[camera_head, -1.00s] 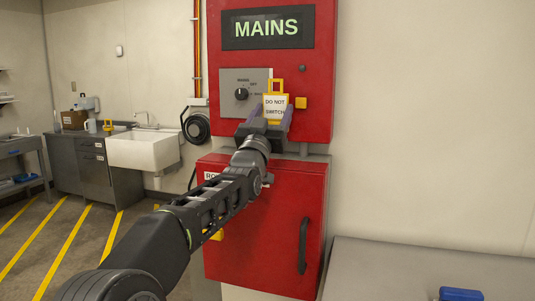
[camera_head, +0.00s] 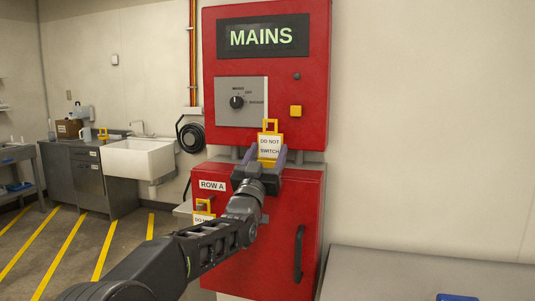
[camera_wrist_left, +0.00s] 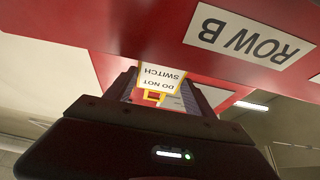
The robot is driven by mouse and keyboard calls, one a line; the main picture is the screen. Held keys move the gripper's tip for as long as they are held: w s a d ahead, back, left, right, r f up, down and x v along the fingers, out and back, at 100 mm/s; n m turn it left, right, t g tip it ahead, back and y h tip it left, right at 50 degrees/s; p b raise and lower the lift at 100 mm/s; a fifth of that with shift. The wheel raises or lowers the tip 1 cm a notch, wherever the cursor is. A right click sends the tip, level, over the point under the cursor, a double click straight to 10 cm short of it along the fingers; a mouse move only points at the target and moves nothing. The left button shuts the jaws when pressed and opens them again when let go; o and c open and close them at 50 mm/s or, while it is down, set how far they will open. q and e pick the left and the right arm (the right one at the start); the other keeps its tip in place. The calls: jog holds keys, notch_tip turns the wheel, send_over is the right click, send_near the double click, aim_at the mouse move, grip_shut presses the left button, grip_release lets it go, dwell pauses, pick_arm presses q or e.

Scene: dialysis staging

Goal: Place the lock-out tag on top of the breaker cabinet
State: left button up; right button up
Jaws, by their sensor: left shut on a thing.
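The lock-out tag (camera_head: 270,141), a white card reading DO NOT SWITCH with a yellow hasp, stands upright in my left gripper (camera_head: 262,161). The gripper is shut on its lower part. In the left wrist view the tag (camera_wrist_left: 162,80) appears upside down between the fingers (camera_wrist_left: 162,95). The red breaker cabinet (camera_head: 270,225) has a ROW A label and a dark handle. The tag shows near its top edge, below the MAINS panel; I cannot tell whether it touches the top. My right gripper is not in view.
The red MAINS panel (camera_head: 220,60) with a knob and a yellow button hangs just above the cabinet. A second yellow-and-white tag (camera_head: 203,207) shows at the cabinet's left, partly hidden by my arm. A ROW B label (camera_wrist_left: 255,40) shows in the wrist view. A grey bench (camera_head: 400,275) stands right.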

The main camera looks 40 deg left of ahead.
pick_arm(q)
jog(key=shift+f+b, duration=0.2)
jog(key=shift+b, duration=0.1)
jog(key=o, duration=1.5)
jog(key=shift+r, duration=0.1)
jog(key=shift+c, duration=0.2)
jog(key=shift+r+p, duration=0.2)
jog(key=shift+p, duration=0.15)
jog(key=shift+s+f, duration=0.2)
jog(key=shift+f, duration=0.05)
jog(key=b+v, duration=0.3)
jog(key=v, duration=0.8)
jog(key=shift+s+d, duration=0.2)
jog(key=shift+s, duration=0.05)
